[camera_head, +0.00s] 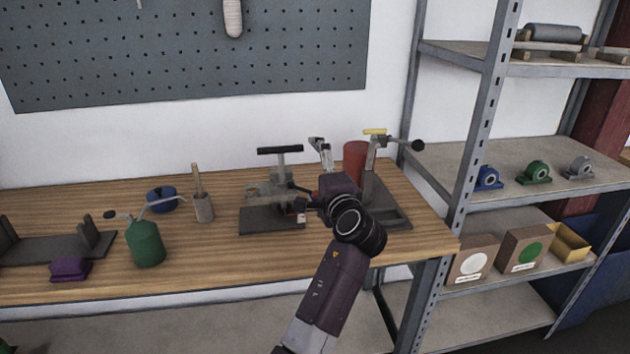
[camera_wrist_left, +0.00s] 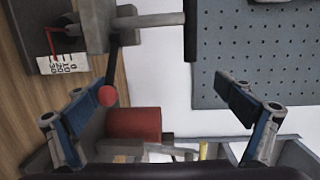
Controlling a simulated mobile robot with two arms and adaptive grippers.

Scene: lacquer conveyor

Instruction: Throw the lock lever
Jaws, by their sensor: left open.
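The lock lever (camera_wrist_left: 113,62) is a dark, thin bar with a red ball knob (camera_wrist_left: 107,95) in the left wrist view. It is attached to a grey clamping fixture (camera_head: 265,192) with a black T-handle (camera_head: 280,150) and a dark base plate on the bench. My left gripper (camera_head: 310,172) is just right of this fixture in the head view, its fingers partly hidden by its own wrist. In the wrist view my left gripper (camera_wrist_left: 150,90) is open and empty. The knob shows between its fingers, nearer the left one; contact is not clear. My right gripper is out of view.
A red can (camera_head: 355,160) and a press with a yellow-topped arm (camera_head: 374,132) stand right of the fixture. A metal shelf (camera_head: 478,130) stands at right.

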